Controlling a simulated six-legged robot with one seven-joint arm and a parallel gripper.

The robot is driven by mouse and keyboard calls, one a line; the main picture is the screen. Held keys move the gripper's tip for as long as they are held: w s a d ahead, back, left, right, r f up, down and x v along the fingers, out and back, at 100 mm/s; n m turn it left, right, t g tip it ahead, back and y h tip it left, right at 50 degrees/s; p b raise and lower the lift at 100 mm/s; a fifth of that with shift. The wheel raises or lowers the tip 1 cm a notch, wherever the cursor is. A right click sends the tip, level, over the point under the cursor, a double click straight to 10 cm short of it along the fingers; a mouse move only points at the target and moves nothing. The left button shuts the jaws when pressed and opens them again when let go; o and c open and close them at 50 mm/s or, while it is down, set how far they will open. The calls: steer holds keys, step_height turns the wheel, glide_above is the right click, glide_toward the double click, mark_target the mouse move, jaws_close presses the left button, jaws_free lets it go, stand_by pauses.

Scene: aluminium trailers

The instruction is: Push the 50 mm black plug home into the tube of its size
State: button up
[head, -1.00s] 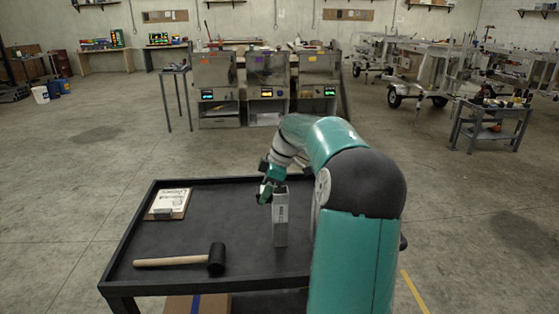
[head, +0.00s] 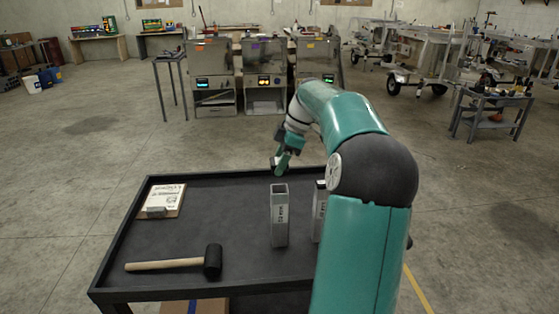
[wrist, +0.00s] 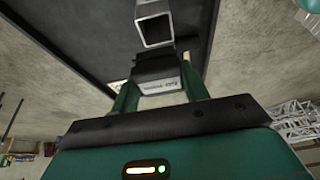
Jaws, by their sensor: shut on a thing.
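My gripper (head: 281,162) is above and behind the open top of an upright square metal tube (head: 280,220). In the wrist view its two teal fingers (wrist: 157,95) are shut on a black plug (wrist: 157,66), which has a pale label whose text I cannot read surely. The plug is apart from the tube; an open square tube mouth (wrist: 155,28) shows beyond it. A second upright tube (head: 318,215) stands to the right, partly hidden by my arm. I cannot tell which tube shows in the wrist view or read the tube sizes.
The tubes stand on a dark, rimmed table (head: 200,268). A black-headed mallet (head: 212,262) with a wooden handle lies at the front left. A clipboard (head: 162,201) lies at the back left. The table's middle left is clear.

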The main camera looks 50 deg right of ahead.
steer(key=shift+w, duration=0.15)
steer(key=shift+s+a, duration=0.1)
steer(key=shift+s, duration=0.25)
steer(key=shift+f, duration=0.2)
steer(key=shift+w+f, duration=0.2)
steer(key=shift+f, duration=0.1)
steer(key=shift+s+f, duration=0.25)
steer(key=shift+f, duration=0.1)
steer(key=shift+w+f, duration=0.2)
steer(key=shift+f, duration=0.3)
steer(key=shift+s+f, duration=0.1)
steer(key=shift+f, duration=1.95)
steer(key=shift+f, duration=0.1)
